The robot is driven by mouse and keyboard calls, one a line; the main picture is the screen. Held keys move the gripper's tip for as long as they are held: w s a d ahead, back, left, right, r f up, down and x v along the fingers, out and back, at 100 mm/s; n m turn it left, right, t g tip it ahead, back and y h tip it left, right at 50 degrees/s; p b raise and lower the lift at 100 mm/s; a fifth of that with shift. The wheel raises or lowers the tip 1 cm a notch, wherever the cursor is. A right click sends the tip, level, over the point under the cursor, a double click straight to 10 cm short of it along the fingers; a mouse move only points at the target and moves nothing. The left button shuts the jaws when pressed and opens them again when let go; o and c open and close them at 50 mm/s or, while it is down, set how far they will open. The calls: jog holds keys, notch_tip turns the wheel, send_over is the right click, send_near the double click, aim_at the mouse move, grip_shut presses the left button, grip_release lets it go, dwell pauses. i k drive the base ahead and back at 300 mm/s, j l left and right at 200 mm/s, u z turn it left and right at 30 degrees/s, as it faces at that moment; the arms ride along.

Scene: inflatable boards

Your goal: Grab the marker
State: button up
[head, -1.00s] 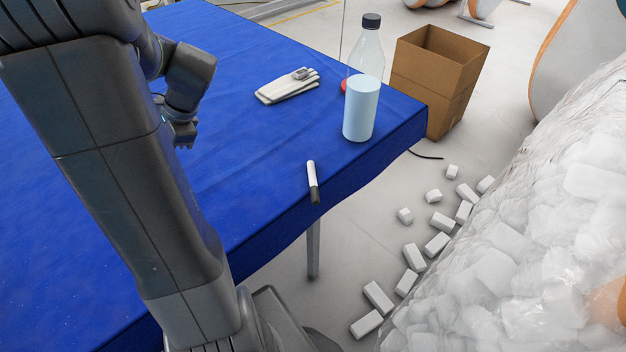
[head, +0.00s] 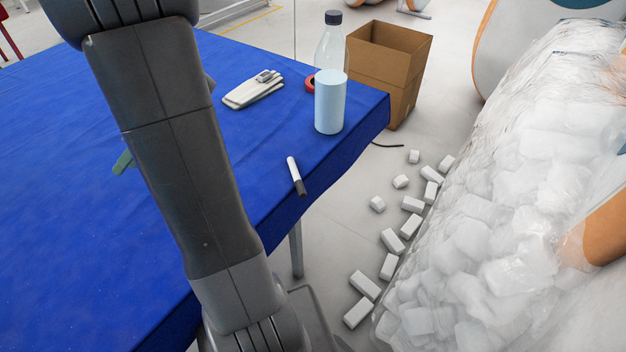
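The marker (head: 296,176) is white with a dark end. It lies on the blue-covered table (head: 70,150) near the right-hand edge, its dark end toward that edge. My arm crosses the table to the left of the marker, with clear blue cloth between them. My gripper is hidden behind my arm links in the head view, so its fingers cannot be seen.
A green object (head: 123,162) shows partly behind my arm. A cardboard box (head: 397,65) and several white blocks (head: 392,240) are on the floor.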

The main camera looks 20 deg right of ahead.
aim_at(300, 186)
jog(key=j+z, duration=0.1)
jog(key=z, duration=1.8)
jog(key=k+z, duration=0.45)
jog(key=k+l, duration=0.05)
